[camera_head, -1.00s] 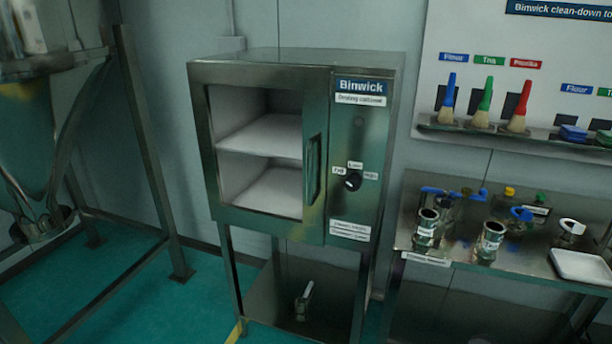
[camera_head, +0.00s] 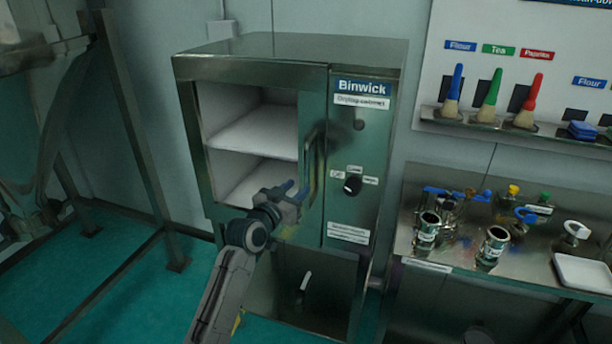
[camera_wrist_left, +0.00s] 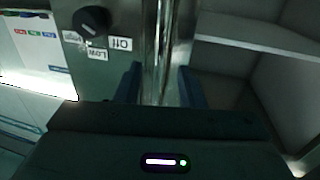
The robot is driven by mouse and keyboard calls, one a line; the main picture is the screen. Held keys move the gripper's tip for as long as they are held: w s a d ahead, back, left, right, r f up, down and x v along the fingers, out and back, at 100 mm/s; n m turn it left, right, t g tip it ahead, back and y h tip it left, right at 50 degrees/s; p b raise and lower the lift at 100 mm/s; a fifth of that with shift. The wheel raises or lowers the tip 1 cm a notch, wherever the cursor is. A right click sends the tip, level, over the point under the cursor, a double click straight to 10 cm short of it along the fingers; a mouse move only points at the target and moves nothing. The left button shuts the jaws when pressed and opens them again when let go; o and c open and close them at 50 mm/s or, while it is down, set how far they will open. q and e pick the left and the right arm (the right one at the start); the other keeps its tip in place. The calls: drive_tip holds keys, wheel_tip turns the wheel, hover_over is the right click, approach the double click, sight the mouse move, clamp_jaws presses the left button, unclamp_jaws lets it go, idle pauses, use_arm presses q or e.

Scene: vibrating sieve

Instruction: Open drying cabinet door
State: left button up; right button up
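The Binwick drying cabinet (camera_head: 290,48) stands against the wall. Its door (camera_head: 188,130) looks shut, with white shelves showing through its window. The upright bar handle (camera_head: 313,165) is on the door's right side. My left gripper (camera_head: 294,190) is in front of the door at the handle's lower part. In the left wrist view my left gripper (camera_wrist_left: 159,88) is open, with one blue finger on each side of the shiny handle (camera_wrist_left: 156,45). Gaps show between the fingers and the bar. My right gripper is not in view.
A dial (camera_head: 352,185) is on the panel right of the door. A steel bench (camera_head: 420,262) with metal cups and a white tray (camera_head: 583,271) stands to the right. A metal frame (camera_head: 140,150) stands at the left. Brushes hang on the wall rack (camera_head: 480,124).

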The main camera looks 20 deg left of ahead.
sight(305, 181)
use_arm(q)
drive_tip(key=p+x, duration=0.1)
drive_tip(key=x, duration=0.5)
drive_tip(key=shift+f, duration=0.1)
drive_tip(key=shift+c, duration=0.3)
clamp_jaws()
